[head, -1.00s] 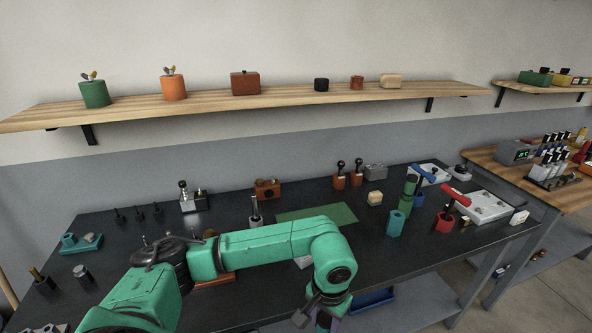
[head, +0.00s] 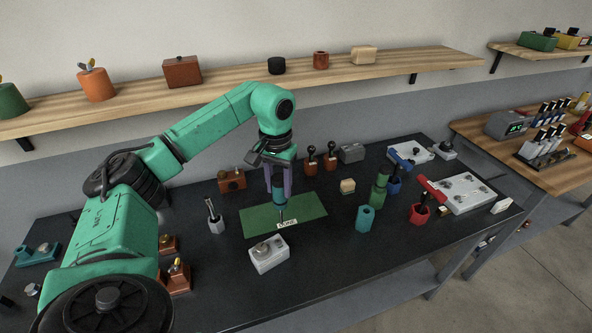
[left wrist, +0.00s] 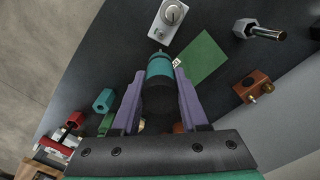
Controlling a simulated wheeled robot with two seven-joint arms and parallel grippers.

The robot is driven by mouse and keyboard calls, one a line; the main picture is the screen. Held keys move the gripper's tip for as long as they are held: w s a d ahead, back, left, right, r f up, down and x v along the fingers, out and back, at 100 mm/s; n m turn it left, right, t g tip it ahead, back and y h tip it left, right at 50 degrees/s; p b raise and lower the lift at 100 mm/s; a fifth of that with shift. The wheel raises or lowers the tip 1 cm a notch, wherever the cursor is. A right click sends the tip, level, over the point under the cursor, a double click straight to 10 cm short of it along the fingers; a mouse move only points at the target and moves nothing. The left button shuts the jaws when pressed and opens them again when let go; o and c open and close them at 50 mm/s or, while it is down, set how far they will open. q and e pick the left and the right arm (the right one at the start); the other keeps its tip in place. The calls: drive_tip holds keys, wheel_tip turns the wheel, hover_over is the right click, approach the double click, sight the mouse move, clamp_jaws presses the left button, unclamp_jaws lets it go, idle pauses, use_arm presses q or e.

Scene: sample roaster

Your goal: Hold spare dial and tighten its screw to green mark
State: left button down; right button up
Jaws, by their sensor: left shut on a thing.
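My left gripper (head: 280,190) is shut on a teal tool with a dark upper part (head: 279,196), above the green mat. A thin tip points down from the tool; I cannot tell if it touches anything. The tool also shows between the purple fingers in the left wrist view (left wrist: 159,72). A pale grey block with a round dial on top (head: 268,254), likely the spare dial, stands at the mat's front edge. It also shows in the left wrist view (left wrist: 170,18). Its screw and any green mark are too small to make out. My right gripper is not in view.
The green mat (head: 310,205) bears a small white card (head: 287,224). A grey holder with a metal tool (head: 215,218) stands left of it. An empty teal holder (head: 365,219) and a red holder (head: 419,214) stand right. A wooden shelf (head: 220,84) runs behind.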

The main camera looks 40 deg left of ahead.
use_arm(q)
drive_tip(key=shift+w, duration=0.25)
drive_tip(key=s+r, duration=0.1)
drive_tip(key=s, duration=0.4)
drive_tip(key=f+b, duration=0.1)
drive_tip(key=w+f+b, duration=0.1)
drive_tip(key=f, duration=0.1)
drive_tip(key=w+f, duration=0.1)
drive_tip(key=shift+f+b, duration=0.35)
drive_tip(key=shift+b, duration=0.05)
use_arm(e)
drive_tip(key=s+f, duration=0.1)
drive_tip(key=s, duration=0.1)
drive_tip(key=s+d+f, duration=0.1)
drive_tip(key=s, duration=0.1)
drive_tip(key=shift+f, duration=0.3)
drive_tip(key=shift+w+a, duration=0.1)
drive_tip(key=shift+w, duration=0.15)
